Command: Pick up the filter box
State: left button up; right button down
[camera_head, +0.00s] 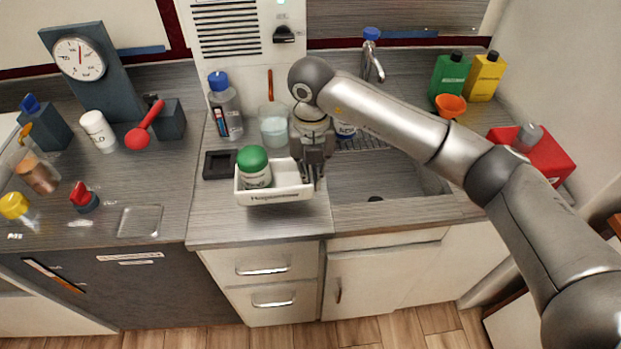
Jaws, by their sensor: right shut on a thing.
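An open white box (277,198) with dark lettering on its front sits on the counter left of the sink; it is the thing I take for the filter box. A white bottle with a green cap (254,166) stands in its left part. My right gripper (314,180) points down at the box's right end and is shut on its wall. The gripper hides part of that end. I cannot tell whether the box is clear of the counter. My left gripper is out of view.
A dark square holder (220,164) lies left of the box. A blue-capped bottle (225,105) and a beaker (274,125) stand behind. The sink (385,180) is to the right. Counter in front of the box is free.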

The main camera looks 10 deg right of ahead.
aim_at(312, 184)
jog(key=s+a+r+b, duration=0.1)
jog(key=s+r+b, duration=0.1)
jog(key=s+r, duration=0.5)
jog(key=shift+s, duration=2.2)
jog(key=shift+a, duration=0.1)
jog(key=shift+w+d+f+b, duration=0.2)
jog(key=shift+w+f+b, duration=1.5)
jog(key=shift+w+b, duration=0.25)
jog(key=shift+w+d+f+b, duration=0.15)
jog(key=shift+w+f+b, duration=1.5)
jog(key=shift+w+b, duration=0.25)
jog(key=shift+w+d+f+b, duration=0.1)
jog(key=shift+w+f+b, duration=0.15)
jog(key=shift+f+b, duration=0.1)
jog(key=shift+w+f+b, duration=0.55)
jog(key=shift+w+f, duration=0.1)
jog(key=shift+w, duration=0.05)
jog(key=shift+w+d+f+b, duration=0.1)
jog(key=shift+w+f+b, duration=0.35)
jog(key=shift+w+f, duration=0.2)
jog(key=shift+w+d+f+b, duration=0.1)
jog(key=shift+w+f+b, duration=0.3)
jog(key=shift+w+f, duration=0.3)
jog(key=shift+w+d+f+b, duration=0.1)
jog(key=shift+w+f+b, duration=0.35)
jog(key=shift+w, duration=0.35)
